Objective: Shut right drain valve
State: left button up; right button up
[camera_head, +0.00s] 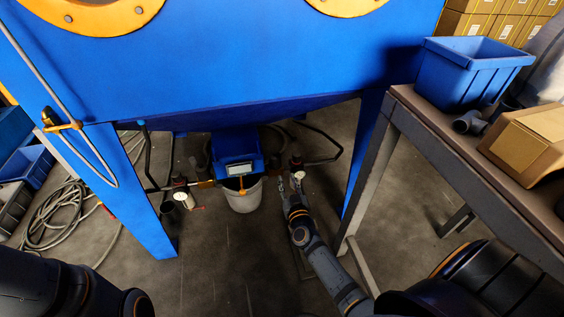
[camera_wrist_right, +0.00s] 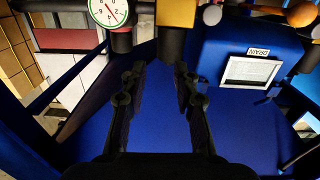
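The right drain valve assembly (camera_head: 296,163) sits under the blue blaster cabinet, right of the grey bucket, with a white gauge (camera_head: 299,176). My right gripper (camera_head: 289,183) reaches up to it from below right. In the right wrist view my right gripper (camera_wrist_right: 160,72) is open, with nothing between its fingers. The gauge (camera_wrist_right: 108,11) and a brass-coloured block (camera_wrist_right: 176,12) lie just beyond the fingertips; I cannot tell whether they touch. The valve handle and its position are not clear. The left valve has a gauge (camera_head: 180,196) and a red handle (camera_head: 197,208). My left gripper is out of view.
A grey bucket (camera_head: 243,198) stands under a blue box with a DRAIN label (camera_wrist_right: 258,52). Cabinet legs (camera_head: 143,205) and a workbench (camera_head: 462,165) with a blue bin (camera_head: 465,78) flank the space. Coiled hose (camera_head: 62,212) lies on the left floor.

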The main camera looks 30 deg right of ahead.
jog(key=s+a+r+t+y+p, duration=0.1)
jog(key=a+r, duration=0.1)
jog(key=r, duration=0.4)
jog(key=s+a+r+n+t+y+p, duration=0.1)
jog(key=s+a+r, duration=0.1)
jog(key=r, duration=0.5)
jog(key=shift+s+r+n+y+p, duration=0.15)
jog(key=shift+s+n+y+p, duration=0.15)
jog(key=shift+y+p, duration=0.1)
